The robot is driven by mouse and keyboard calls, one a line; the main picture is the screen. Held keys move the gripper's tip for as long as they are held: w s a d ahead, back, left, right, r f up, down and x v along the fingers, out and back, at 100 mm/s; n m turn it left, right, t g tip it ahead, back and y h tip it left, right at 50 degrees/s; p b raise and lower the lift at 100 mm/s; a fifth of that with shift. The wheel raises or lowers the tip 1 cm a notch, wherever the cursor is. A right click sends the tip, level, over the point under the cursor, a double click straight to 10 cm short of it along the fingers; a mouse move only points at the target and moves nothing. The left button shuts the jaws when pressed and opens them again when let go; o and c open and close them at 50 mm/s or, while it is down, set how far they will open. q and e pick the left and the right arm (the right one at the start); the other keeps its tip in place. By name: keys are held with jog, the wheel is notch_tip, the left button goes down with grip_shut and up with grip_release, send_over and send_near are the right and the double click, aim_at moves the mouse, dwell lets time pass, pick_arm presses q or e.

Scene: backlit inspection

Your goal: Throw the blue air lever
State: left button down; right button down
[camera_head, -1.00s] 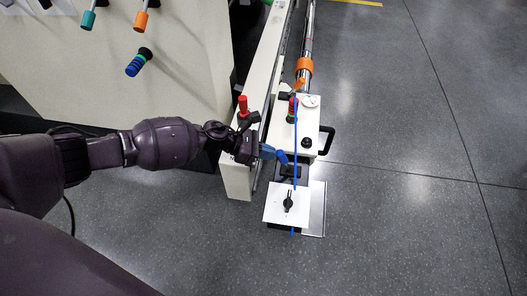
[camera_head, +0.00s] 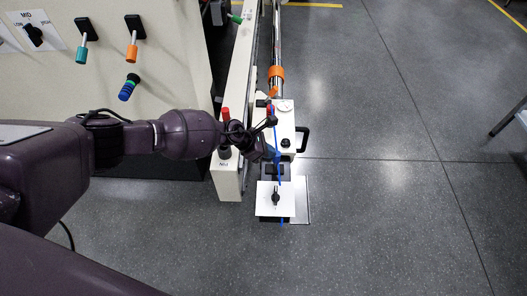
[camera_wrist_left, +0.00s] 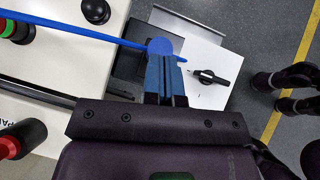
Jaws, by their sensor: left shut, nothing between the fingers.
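The blue air lever is a thin blue rod (camera_head: 275,125) running along the white box beside the rail. In the left wrist view the rod (camera_wrist_left: 85,30) comes in from the left edge and reaches the fingertips, where a round blue piece (camera_wrist_left: 160,46) shows. My left gripper (camera_head: 277,157) is shut with nothing between its fingers. In the wrist view its blue fingers (camera_wrist_left: 165,66) point at the rod, overlapping it; I cannot tell whether they touch.
A white plate with a black knob (camera_head: 276,197) lies just below the gripper. The white box (camera_head: 284,118) carries a gauge (camera_head: 285,105) and a black side handle (camera_head: 303,139). Red knobs (camera_head: 225,113) stand close by. The panel at left has several coloured levers. Floor at right is clear.

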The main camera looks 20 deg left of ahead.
pick_arm(q)
jog(key=shift+w+d+r, duration=0.1)
jog(key=shift+w+d, duration=0.05)
jog(key=shift+d, duration=0.45)
jog(key=shift+w+d, duration=0.15)
jog(key=shift+d, duration=0.4)
jog(key=shift+w+d, duration=0.2)
jog(key=shift+d, duration=0.45)
jog(key=shift+w+d, duration=0.2)
jog(key=shift+d, duration=0.4)
pick_arm(e)
jog(key=shift+s+f, duration=0.15)
pick_arm(q)
jog(key=shift+a, duration=0.1)
